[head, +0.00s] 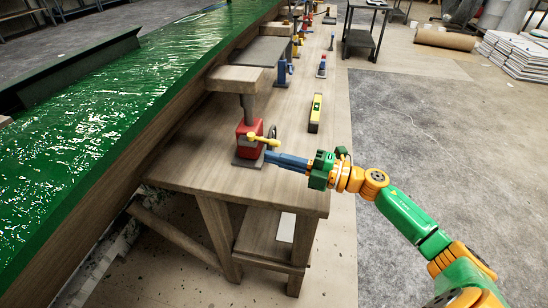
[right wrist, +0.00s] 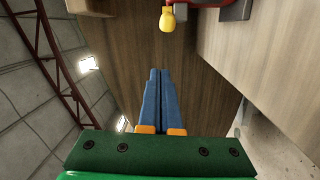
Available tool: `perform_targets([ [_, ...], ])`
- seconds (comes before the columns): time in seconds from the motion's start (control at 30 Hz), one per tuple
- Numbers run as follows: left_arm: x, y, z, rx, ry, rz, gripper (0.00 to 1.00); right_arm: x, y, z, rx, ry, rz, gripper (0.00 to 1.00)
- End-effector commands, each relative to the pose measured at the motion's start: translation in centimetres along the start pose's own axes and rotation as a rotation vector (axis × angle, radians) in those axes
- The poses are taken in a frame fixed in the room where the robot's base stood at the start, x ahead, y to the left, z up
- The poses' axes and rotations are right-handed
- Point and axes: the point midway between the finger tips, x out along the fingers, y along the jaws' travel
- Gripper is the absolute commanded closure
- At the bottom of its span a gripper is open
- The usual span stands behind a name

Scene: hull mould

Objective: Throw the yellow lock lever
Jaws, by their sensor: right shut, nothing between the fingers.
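The yellow lock lever (head: 263,140) sticks out to the right from a red clamp body (head: 243,136) at the near end of the wooden bench. Its rounded yellow knob (right wrist: 168,21) shows at the top of the right wrist view, with part of the red body (right wrist: 236,10) beside it. My right gripper (head: 268,155) reaches in from the right, its blue fingers just below the lever. The fingers (right wrist: 160,72) are closed together with nothing between them. In the right wrist view a gap shows between fingertips and knob. My left gripper is out of view.
The clamp stands on a dark base plate under a wooden block (head: 234,79), beside the green hull mould (head: 110,100). A yellow spirit level (head: 315,113) and a blue clamp (head: 282,72) are farther along the bench. Open floor (head: 420,130) lies right.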

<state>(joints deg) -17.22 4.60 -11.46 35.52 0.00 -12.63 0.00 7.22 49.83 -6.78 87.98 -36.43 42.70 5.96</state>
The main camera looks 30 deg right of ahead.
Motion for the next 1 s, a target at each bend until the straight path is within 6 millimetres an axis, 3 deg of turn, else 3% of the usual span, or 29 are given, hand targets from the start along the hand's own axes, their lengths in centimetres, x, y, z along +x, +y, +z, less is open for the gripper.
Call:
perform_targets([
  [0.5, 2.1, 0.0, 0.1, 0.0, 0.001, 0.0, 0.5, -8.5, -0.1, 2.2, 0.001, -0.003, -0.004, 1.0],
  [1.0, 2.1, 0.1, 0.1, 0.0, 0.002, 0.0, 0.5, -9.3, 0.2, 2.4, -0.001, 0.0, -0.002, 1.0],
])
